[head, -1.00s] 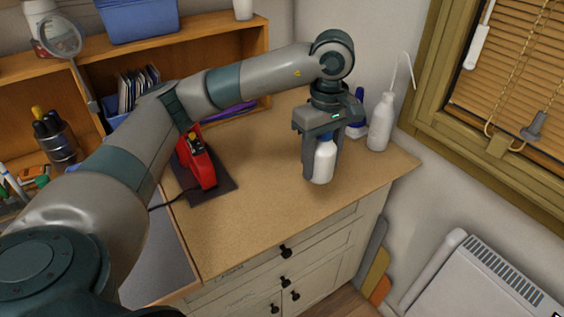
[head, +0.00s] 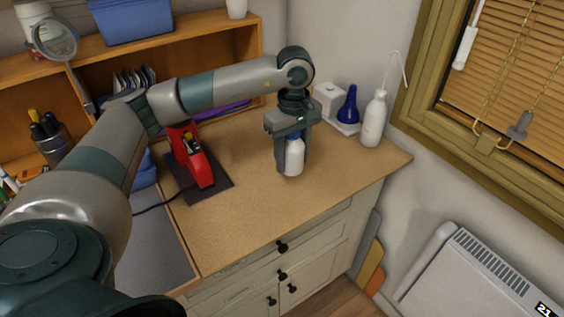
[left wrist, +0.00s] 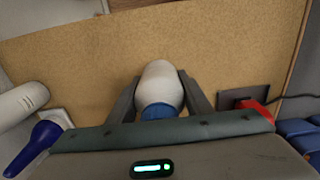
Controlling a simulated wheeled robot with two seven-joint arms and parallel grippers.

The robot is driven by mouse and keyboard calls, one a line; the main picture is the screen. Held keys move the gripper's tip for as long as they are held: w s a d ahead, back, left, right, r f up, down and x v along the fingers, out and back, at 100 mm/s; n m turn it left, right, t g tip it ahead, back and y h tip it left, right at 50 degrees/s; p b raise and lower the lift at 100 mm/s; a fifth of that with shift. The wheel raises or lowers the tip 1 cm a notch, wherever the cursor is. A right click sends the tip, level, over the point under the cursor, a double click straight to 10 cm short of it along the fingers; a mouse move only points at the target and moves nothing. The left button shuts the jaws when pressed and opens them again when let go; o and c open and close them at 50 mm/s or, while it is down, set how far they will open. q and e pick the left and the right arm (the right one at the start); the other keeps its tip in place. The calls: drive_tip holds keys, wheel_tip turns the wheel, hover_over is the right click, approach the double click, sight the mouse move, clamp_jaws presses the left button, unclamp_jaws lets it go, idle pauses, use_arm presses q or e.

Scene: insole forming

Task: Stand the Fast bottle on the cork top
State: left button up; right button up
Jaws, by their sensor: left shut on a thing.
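A white bottle with a blue cap (head: 293,162) is held upright in my left gripper (head: 291,170). In the left wrist view, the white bottle (left wrist: 161,88) sits between the two fingers (left wrist: 160,98), which touch its sides. Its lettering cannot be read. The cork top (head: 262,210) is the tan surface of the cabinet, and it also spreads below the bottle in the left wrist view (left wrist: 90,65). The bottle's base is over or on this top; I cannot tell whether it touches. My right gripper is not seen.
A red device (head: 191,158) stands on a dark mat (head: 215,191) left of the bottle. A white bottle with a thin tube (head: 374,122) and a blue flask-shaped item (head: 349,105) stand at the back right. The front and middle of the top are clear.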

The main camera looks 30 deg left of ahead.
use_arm(q)
drive_tip(key=a+f, duration=0.1)
drive_tip(key=w+a+f+p, duration=0.1)
drive_tip(key=a, duration=0.1)
drive_tip(key=shift+a, duration=0.1)
drive_tip(key=shift+w+a+f, duration=0.1)
drive_tip(key=shift+a+f, duration=0.1)
drive_tip(key=shift+a, duration=0.1)
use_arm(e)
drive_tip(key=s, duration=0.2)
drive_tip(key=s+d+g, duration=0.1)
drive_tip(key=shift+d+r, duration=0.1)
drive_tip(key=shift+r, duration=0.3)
use_arm(q)
drive_tip(key=shift+f+p, duration=0.4)
wheel_tip(320, 180, down, 2)
drive_tip(key=shift+f+p, duration=0.1)
drive_tip(key=shift+p, duration=0.45)
drive_tip(key=shift+f, duration=0.5)
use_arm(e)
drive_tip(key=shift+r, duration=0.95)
